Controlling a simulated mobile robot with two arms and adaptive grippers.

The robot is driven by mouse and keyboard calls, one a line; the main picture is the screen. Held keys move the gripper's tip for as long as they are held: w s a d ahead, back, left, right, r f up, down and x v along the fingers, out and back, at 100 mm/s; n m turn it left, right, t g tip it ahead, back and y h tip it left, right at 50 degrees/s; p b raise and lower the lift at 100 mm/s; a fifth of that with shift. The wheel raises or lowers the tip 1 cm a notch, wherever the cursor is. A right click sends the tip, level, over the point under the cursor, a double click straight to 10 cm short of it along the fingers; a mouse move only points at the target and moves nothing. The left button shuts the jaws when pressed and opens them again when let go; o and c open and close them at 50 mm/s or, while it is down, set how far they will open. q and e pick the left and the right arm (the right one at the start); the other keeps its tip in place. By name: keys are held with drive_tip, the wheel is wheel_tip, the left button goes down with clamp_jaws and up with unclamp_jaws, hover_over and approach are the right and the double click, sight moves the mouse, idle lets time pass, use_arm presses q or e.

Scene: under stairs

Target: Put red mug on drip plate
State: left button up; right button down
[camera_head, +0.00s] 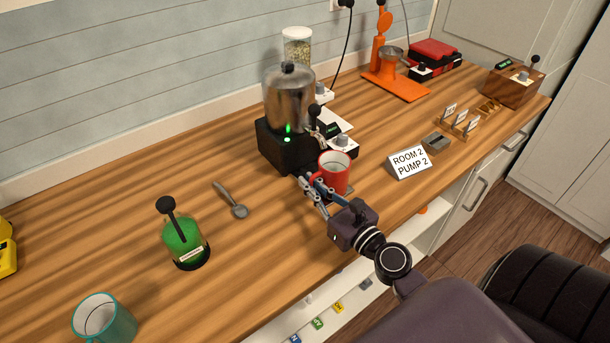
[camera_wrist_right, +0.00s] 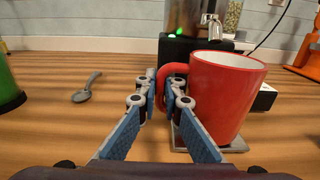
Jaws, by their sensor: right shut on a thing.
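The red mug (camera_head: 334,174) is upright in front of the black dispenser at the middle of the counter. It fills the right half of the right wrist view (camera_wrist_right: 226,98). My right gripper (camera_head: 312,187) is shut on its handle (camera_wrist_right: 174,72), with the fingers on both sides of it. The grey metal drip plate (camera_wrist_right: 236,146) shows around the mug's foot in the right wrist view. The mug covers most of the plate. I cannot tell whether the mug touches it or hovers just above. My left gripper is not in view.
The dispenser (camera_head: 289,100) with a metal tank and tap stands behind the mug. A white sign (camera_head: 409,162) is to its right. A spoon (camera_head: 232,201), a green canister (camera_head: 184,243) and a teal mug (camera_head: 104,320) are to the left. Bare counter lies between them.

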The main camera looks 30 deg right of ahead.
drive_tip(key=w, duration=0.2)
drive_tip(key=shift+w+f, duration=0.25)
drive_tip(key=shift+w, duration=0.05)
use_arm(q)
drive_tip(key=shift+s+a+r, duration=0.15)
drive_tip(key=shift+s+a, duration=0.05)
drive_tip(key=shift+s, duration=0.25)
use_arm(e)
drive_tip(key=shift+s, duration=0.1)
drive_tip(key=shift+f, duration=0.1)
drive_tip(key=c, duration=2.1)
unclamp_jaws()
drive_tip(key=shift+a, duration=0.1)
drive_tip(key=shift+s, duration=0.1)
drive_tip(key=s+b, duration=0.2)
drive_tip(key=s, duration=0.1)
drive_tip(key=s+b, duration=0.2)
drive_tip(key=s, duration=0.2)
drive_tip(key=s+d+b, duration=0.1)
drive_tip(key=s+b, duration=0.1)
drive_tip(key=s, duration=0.1)
drive_tip(key=shift+s+f, duration=0.15)
drive_tip(key=shift+s, duration=0.25)
use_arm(q)
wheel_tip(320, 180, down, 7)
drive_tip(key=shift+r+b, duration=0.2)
drive_tip(key=shift+b, duration=0.15)
use_arm(e)
drive_tip(key=shift+s+r, duration=0.25)
drive_tip(key=shift+s, duration=0.3)
